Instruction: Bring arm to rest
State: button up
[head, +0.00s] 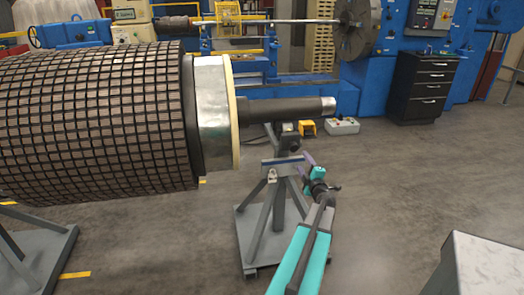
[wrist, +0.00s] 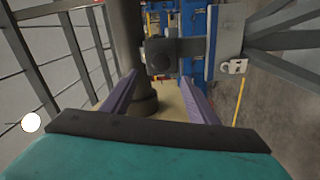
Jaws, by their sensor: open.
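My gripper (head: 312,163) is in the head view at the end of my teal and black arm, just right of the grey rotor stand (head: 262,215). Its two purple fingers are spread, and it also shows open in the wrist view (wrist: 160,85). Nothing is seen gripped between the fingers. A dark block and grey bar of the stand (wrist: 192,46) lie beyond the fingertips, and I cannot tell how close they are. The large rotor (head: 95,125) lies horizontally at the left, its dark shaft (head: 285,108) reaching over the stand.
A padlock-like piece (head: 271,175) hangs on the stand, also in the wrist view (wrist: 233,67). A blue lathe (head: 390,75) and black drawer cabinet (head: 420,87) stand behind. A pale-topped box (head: 490,265) is at the lower right. Open floor (head: 400,180) lies right of my arm.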

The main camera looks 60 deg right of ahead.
jog(key=shift+w, duration=0.1)
